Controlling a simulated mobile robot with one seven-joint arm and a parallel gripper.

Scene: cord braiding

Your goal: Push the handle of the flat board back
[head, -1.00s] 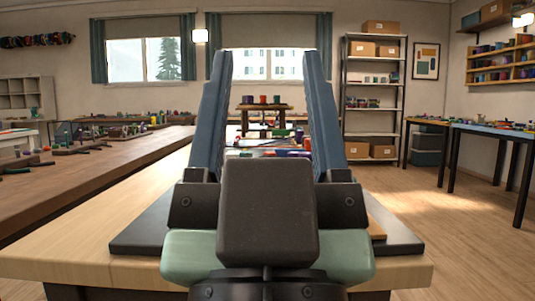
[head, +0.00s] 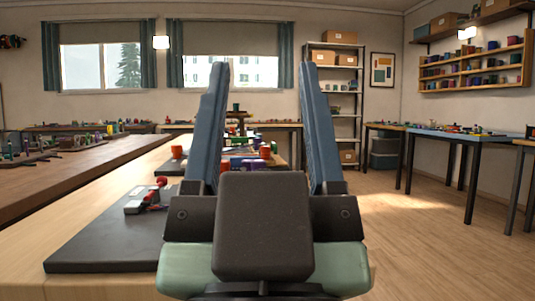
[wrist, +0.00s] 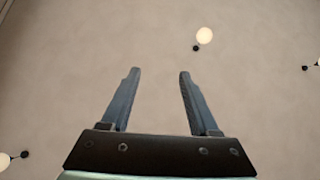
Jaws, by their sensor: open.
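A flat dark board (head: 110,240) lies on the light wooden table at the left in the head view. On it is a small light-grey piece with a red handle-like part (head: 157,186); I cannot tell whether this is the handle named in the task. My gripper (head: 265,66) points up and away in the middle of the head view, with its two blue-grey fingers wide apart and nothing between them. It hides the board's right part. The wrist view shows the open gripper (wrist: 160,72) against a plain beige surface with lamps, with no board in sight.
Red and purple pots (head: 264,151) and other small items stand farther along the table, partly behind the fingers. A long brown table (head: 60,180) runs along the left. A blue-topped table (head: 470,134) stands at the right, with open wooden floor (head: 420,240) before it.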

